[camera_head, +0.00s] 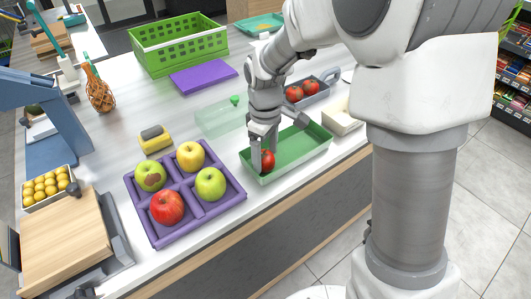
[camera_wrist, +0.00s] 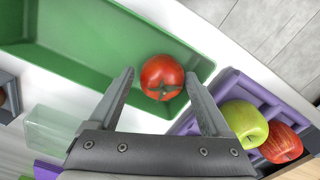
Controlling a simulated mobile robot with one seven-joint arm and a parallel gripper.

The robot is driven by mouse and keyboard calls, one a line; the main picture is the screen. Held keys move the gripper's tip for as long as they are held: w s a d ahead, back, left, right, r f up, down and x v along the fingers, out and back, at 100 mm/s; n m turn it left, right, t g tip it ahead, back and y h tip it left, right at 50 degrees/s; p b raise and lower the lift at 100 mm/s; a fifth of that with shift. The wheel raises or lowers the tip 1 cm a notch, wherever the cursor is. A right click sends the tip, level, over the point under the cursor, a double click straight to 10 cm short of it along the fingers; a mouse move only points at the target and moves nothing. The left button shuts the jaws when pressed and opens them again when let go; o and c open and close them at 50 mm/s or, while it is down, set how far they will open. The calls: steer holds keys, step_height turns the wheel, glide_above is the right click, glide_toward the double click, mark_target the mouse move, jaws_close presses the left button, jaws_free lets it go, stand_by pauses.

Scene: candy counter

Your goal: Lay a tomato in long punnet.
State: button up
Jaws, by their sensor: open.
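A red tomato (camera_head: 267,160) is at the near-left end of the long green punnet (camera_head: 309,150). In the wrist view the tomato (camera_wrist: 162,72) lies inside the green punnet's (camera_wrist: 95,35) corner, close to its end wall. My gripper (camera_head: 262,158) is over that end, pointing down. In the wrist view my gripper (camera_wrist: 158,80) is open, with one finger on each side of the tomato; I cannot tell whether either finger touches it. Other tomatoes (camera_head: 303,90) sit in a grey tray (camera_head: 318,94) behind the punnet.
A purple compartment tray (camera_head: 187,228) with apples stands left of the punnet. A clear lidded box (camera_head: 216,120) is just behind, with a yellow sponge (camera_head: 155,139) further left. The counter's front edge is close to the punnet.

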steer(key=shift+r+p, duration=2.3)
steer(key=shift+r, duration=0.65)
steer(key=shift+o, duration=1.4)
step_height(320, 180, up, 17)
steer(key=p, duration=0.3)
steer(key=s+d+r+m+t, duration=0.1)
steer(key=s+d+m+t, duration=0.1)
steer(key=s+d+m, duration=0.3)
steer(key=s+d+r+m+t+p, duration=0.1)
steer(key=s+d+m+t, duration=0.2)
steer(key=s, duration=1)
steer(key=shift+s+d+r+m+t, duration=0.35)
steer(key=shift+d+m, duration=1.45)
steer(key=shift+d, duration=0.35)
